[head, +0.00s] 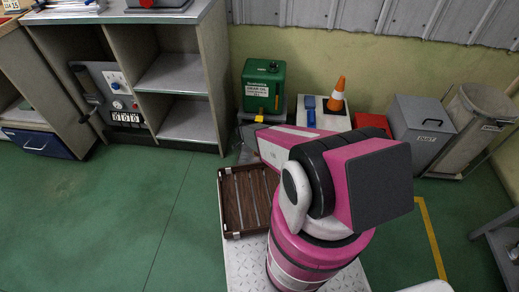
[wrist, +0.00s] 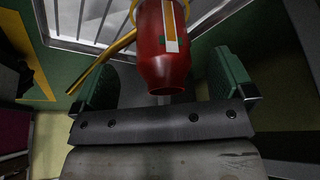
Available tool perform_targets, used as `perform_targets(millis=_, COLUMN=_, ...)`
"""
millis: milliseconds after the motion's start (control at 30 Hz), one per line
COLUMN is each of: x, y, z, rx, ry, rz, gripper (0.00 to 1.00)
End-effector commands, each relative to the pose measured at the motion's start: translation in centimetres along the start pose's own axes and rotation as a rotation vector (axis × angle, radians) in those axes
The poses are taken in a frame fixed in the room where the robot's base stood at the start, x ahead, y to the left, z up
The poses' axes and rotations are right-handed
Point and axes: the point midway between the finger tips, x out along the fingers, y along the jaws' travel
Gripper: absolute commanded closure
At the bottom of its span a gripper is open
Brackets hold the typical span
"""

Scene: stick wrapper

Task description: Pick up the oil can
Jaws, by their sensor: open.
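In the wrist view my gripper (wrist: 166,82) is open, with a green ridged finger pad on each side. A red rounded container (wrist: 166,55) with a white, orange and green label shows between the pads, with gaps on both sides. A yellow bar (wrist: 103,60) slants beside it on the left. I cannot tell for sure whether this is the oil can, nor its depth from the fingers. In the head view a green can (head: 263,85) with a white label stands upright by the wall, beyond my pink arm. The arm hides much of the area before it.
A brown slatted tray (head: 231,205) lies at the left of my arm. An orange cone (head: 337,95) and a blue item (head: 309,103) stand right of the green can. Grey bins (head: 422,132) stand farther right, shelves (head: 173,75) at left. The green floor (head: 105,215) is clear at left.

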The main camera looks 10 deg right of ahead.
Motion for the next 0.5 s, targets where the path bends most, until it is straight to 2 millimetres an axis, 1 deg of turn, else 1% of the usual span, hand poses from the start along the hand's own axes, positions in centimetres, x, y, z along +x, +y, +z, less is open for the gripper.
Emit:
perform_targets(millis=167, x=0.9, y=-0.1, z=-2.1, rx=0.004, ry=0.000, rz=0.001, gripper=0.00)
perform_targets(millis=267, x=1.6, y=-0.1, z=-3.7, rx=0.004, ry=0.000, rz=0.001, gripper=0.00)
perform_targets(millis=300, x=2.5, y=-0.1, z=-3.4, rx=0.002, ry=0.000, rz=0.002, gripper=0.00)
perform_targets(millis=400, x=3.9, y=-0.1, z=-3.3, rx=0.001, ry=0.000, rz=0.002, gripper=0.00)
perform_targets(millis=500, x=4.4, y=-0.1, z=-3.3, rx=0.000, ry=0.000, rz=0.000, gripper=0.00)
